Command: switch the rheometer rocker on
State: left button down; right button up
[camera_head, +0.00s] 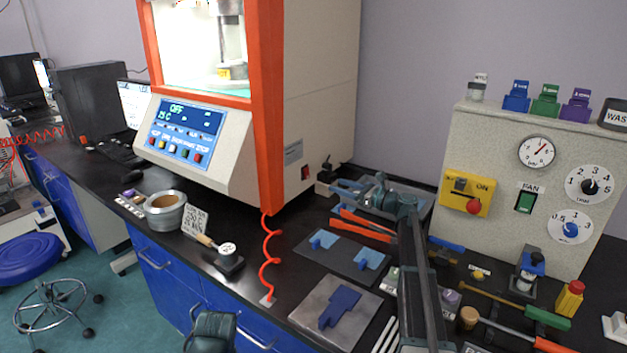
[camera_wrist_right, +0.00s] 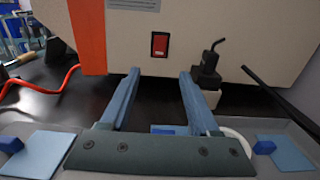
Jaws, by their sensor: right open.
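The rheometer (camera_head: 320,90) is a tall beige and orange machine, and its display (camera_head: 190,119) reads OFF. Its rocker (camera_head: 305,172) is a small red switch in a black frame, low on the side panel. In the right wrist view the rocker (camera_wrist_right: 160,45) shows just beyond and above the fingertips, centred between them. My right gripper (camera_head: 348,190) is open and empty, with its blue fingers pointing at that side panel. In the wrist view the gripper (camera_wrist_right: 160,74) shows a wide gap, apart from the rocker.
A black plug (camera_wrist_right: 208,68) and cable stand right of the rocker. A coiled red cord (camera_head: 268,255) hangs at the rheometer's front corner. A dark mat (camera_head: 345,262) with blue pieces lies below my right arm. A control box (camera_head: 520,190) stands at right.

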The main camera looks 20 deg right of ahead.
aim_at(308, 176)
jog(key=x, duration=1.1)
jog(key=shift+a, duration=0.15)
grip_shut()
